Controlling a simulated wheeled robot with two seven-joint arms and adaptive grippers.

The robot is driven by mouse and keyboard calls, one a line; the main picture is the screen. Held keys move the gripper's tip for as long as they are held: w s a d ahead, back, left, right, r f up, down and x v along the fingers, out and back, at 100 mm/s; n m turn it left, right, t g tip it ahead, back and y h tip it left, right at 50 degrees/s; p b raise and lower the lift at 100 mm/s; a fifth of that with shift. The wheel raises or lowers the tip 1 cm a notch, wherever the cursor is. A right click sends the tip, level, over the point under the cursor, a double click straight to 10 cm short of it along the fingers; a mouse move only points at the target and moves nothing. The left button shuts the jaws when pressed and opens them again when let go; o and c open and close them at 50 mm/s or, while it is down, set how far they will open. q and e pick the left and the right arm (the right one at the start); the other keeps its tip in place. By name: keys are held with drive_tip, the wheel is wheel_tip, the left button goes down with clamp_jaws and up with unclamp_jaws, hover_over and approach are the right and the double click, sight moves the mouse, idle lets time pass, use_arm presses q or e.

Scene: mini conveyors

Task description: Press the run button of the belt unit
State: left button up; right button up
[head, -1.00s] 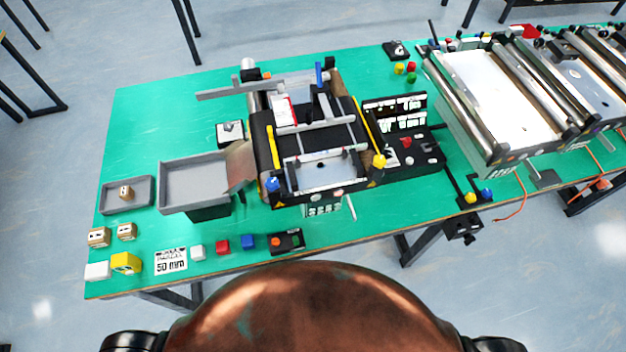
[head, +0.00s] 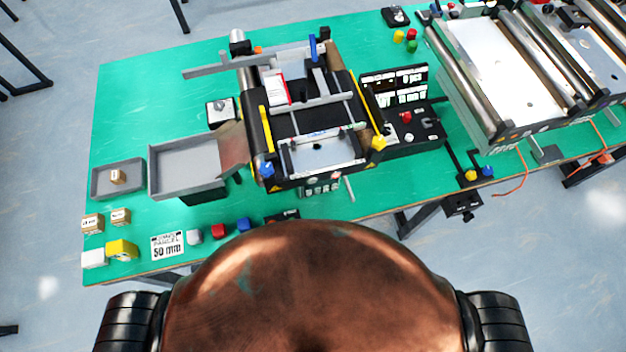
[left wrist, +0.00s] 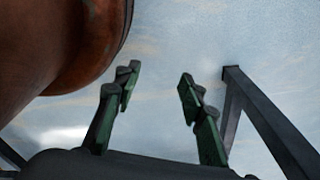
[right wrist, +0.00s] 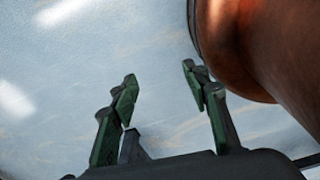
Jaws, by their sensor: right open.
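The belt unit (head: 312,125) stands on the green table in the middle of the head view, with a dark belt and yellow side rails. A small black button box (head: 283,215) at the table's front edge is mostly hidden by my body. I cannot tell which button is run. My left gripper (left wrist: 158,86) and right gripper (right wrist: 160,80) are both open and empty over the floor, away from the unit.
Grey trays (head: 187,168) stand left of the unit. Wooden, yellow, white, red and blue blocks lie along the front left near a 50 mm card (head: 167,245). The table's front edge lies close to my body.

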use_arm(q)
drive_tip(key=shift+w, duration=0.55)
drive_tip(key=shift+c, duration=1.5)
drive_tip(key=shift+s, duration=0.3)
drive_tip(key=shift+c, duration=0.9)
drive_tip(key=s, duration=0.2)
drive_tip(key=shift+s, duration=0.35)
clamp_jaws()
drive_tip(key=shift+w, duration=0.95)
use_arm(e)
drive_tip(key=shift+w, duration=0.6)
use_arm(q)
drive_tip(key=shift+s, duration=0.4)
use_arm(e)
drive_tip(key=shift+s+a, duration=0.1)
drive_tip(key=shift+s, duration=0.1)
drive_tip(key=shift+c, duration=0.2)
